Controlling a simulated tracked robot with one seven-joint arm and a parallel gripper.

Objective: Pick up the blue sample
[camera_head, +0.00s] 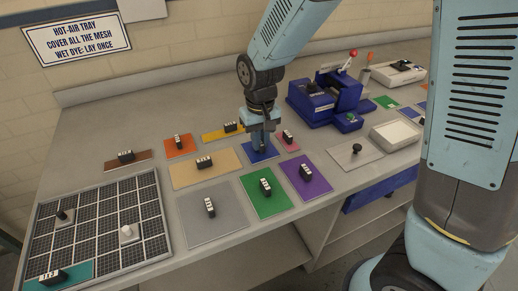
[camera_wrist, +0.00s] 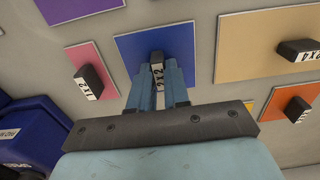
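The blue sample (camera_head: 257,156) is a flat blue square lying on the table, also seen in the wrist view (camera_wrist: 195,45). A black handle block (camera_wrist: 157,57) with a white "2 x 2" label stands on it. My gripper (camera_head: 261,142) points down over it. In the wrist view my two light-blue fingers (camera_wrist: 158,88) sit on either side of the handle, with no clear gap showing. They appear shut on it. The sample looks flat on the table. In the head view the handle is hidden behind my fingers.
Close around it lie a pink (camera_head: 288,141), a purple (camera_head: 307,180), a green (camera_head: 257,199), a tan (camera_head: 196,174) and a yellow sample (camera_head: 222,135). A blue machine (camera_head: 315,108) stands behind to the right. A black mesh tray (camera_head: 95,235) lies at left.

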